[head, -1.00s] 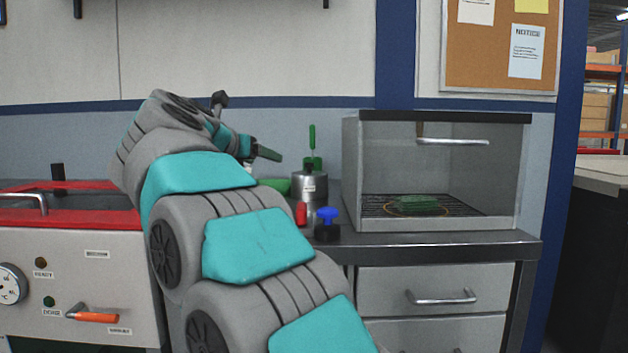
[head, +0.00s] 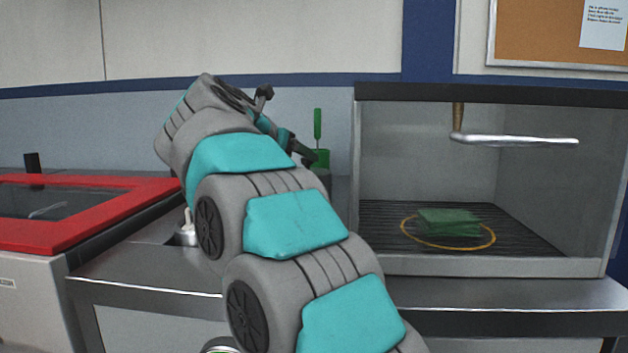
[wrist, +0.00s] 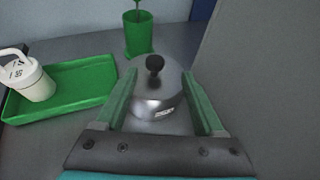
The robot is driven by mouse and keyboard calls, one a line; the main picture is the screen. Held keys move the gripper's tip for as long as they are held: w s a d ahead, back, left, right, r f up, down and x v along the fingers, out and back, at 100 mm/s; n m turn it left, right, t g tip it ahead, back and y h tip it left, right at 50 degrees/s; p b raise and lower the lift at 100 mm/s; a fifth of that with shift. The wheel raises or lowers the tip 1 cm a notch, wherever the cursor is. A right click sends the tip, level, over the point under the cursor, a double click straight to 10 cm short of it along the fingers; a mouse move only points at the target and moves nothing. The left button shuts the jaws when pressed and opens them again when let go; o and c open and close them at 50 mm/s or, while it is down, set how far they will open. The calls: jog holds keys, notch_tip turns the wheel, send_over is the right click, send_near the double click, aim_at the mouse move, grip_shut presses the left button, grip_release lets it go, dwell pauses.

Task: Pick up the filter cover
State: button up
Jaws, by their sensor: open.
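The filter cover appears to be the round metal piece with a black knob (wrist: 157,92) in the wrist view. It stands upright on the grey counter and has a small label on its near side. My gripper (wrist: 158,74) is open, with its green fingers to the left and right of the metal piece. I cannot tell whether they touch it.
A green tray (wrist: 75,92) with a white handled container (wrist: 28,80) lies to the left. A green cup (wrist: 139,38) stands behind the metal piece. A grey wall rises close on the right. The cabinet (head: 480,266) holds a green block (head: 449,222). A red-framed machine (head: 85,238) is left.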

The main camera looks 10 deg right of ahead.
aim_at(304, 159)
jog(key=shift+w+a+p+x, duration=0.15)
jog(key=shift+p+x, duration=0.2)
jog(key=shift+x, duration=1.3)
jog(key=shift+w+a+p+x, duration=0.15)
jog(key=shift+p+x, duration=0.15)
jog(key=shift+x, duration=1.35)
grip_shut()
